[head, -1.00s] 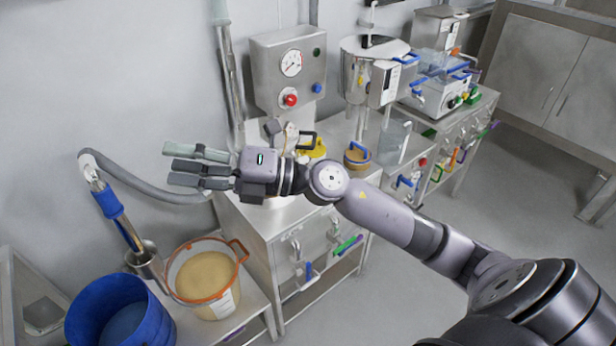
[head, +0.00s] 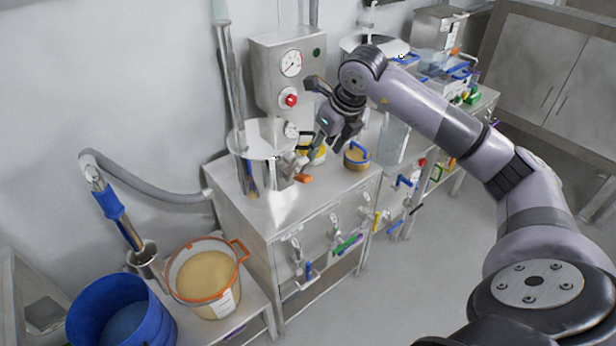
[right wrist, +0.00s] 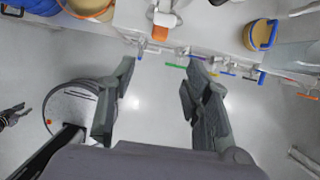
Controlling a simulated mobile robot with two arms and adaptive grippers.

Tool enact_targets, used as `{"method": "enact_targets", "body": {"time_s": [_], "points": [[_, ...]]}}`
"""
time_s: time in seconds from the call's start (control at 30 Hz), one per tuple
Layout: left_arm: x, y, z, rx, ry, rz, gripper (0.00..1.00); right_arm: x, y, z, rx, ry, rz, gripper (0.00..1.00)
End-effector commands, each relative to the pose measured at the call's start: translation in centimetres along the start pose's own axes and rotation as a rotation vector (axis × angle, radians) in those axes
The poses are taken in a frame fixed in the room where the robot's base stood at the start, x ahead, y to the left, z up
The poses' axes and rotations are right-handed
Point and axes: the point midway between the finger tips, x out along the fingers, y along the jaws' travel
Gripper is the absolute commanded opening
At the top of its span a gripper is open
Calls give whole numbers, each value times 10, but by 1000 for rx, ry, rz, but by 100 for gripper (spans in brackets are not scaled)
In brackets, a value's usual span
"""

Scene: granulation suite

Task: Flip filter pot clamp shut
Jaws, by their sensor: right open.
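The filter pot (head: 270,204) is a shiny metal vessel on the bench, under a round metal lid plate (head: 262,138). A clamp with an orange tip (head: 303,178) sticks out at its right side. The orange tip also shows at the top of the right wrist view (right wrist: 160,33). My right gripper (head: 322,122) is open and empty, above and right of the clamp and apart from it. Its spread fingers also show in the right wrist view (right wrist: 160,75). A small dark shape (right wrist: 12,114) at that view's left edge may be my left gripper; its state is unclear.
A gauge box (head: 288,75) stands behind the pot. Valves and coloured handles line the bench front. An orange-rimmed bucket (head: 205,275) and a blue drum (head: 122,315) stand lower left.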

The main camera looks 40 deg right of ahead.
Motion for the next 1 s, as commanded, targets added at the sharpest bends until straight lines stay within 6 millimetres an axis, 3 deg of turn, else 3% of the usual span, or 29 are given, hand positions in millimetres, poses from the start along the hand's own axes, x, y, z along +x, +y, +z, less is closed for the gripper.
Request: {"method": "enact_targets", "body": {"time_s": [0.4,0.6,0.8,1.0], "points": [[-26,0,-2,-1,0,0,31,91,2,0,0,5,5,45],[-34,-1,-3,-1,0,0,31,127,2,0,1,2,5,45],[-38,-1,-4,-2,0,0,31,146,2,0,0,0,4,45],[-38,-1,-4,-2,1,0,31,150,2,0,-1,-1,4,45]]}}
